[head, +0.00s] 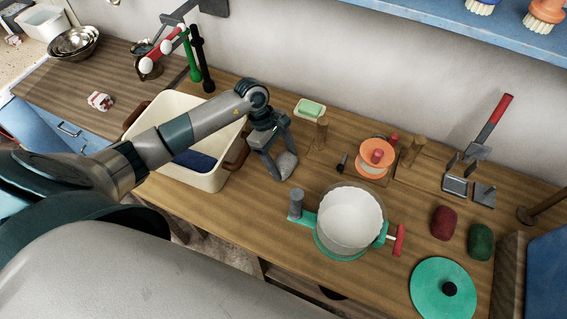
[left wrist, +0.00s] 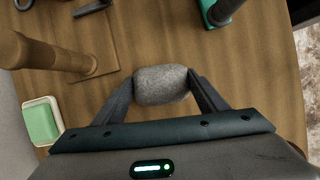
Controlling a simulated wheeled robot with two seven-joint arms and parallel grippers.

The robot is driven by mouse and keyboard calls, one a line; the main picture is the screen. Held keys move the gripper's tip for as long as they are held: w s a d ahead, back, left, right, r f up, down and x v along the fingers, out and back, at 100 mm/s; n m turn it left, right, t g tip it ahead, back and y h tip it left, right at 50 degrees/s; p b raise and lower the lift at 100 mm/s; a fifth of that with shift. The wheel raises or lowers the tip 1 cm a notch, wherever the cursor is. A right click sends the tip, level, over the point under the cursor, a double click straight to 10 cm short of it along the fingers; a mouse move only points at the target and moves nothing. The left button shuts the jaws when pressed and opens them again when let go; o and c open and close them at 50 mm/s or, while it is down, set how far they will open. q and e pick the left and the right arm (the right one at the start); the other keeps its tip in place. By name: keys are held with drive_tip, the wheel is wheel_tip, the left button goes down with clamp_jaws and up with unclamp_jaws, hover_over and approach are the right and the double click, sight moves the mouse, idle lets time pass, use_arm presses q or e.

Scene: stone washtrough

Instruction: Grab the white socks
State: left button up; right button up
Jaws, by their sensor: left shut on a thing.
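My left gripper (head: 279,163) is over the wooden counter, right of the cream basin. A red bundle (head: 444,222) and a green bundle (head: 480,241) of similar shape lie at the right. My right gripper is not in view.
The cream basin (head: 158,112) holds something dark blue. A clear pot (head: 349,219) with teal fittings and a teal lid (head: 443,288) are at right. Bare counter lies in front of the gripper.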

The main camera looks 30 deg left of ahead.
sight(284, 159)
use_arm(q)
drive_tip(key=shift+r, duration=0.1)
drive_tip(key=shift+w+r+b, duration=0.1)
drive_tip(key=shift+r+b, duration=0.25)
drive_tip(key=shift+r, duration=0.15)
wheel_tip(284, 159, up, 7)
drive_tip(key=b, duration=0.3)
drive_tip(key=shift+r, duration=0.95)
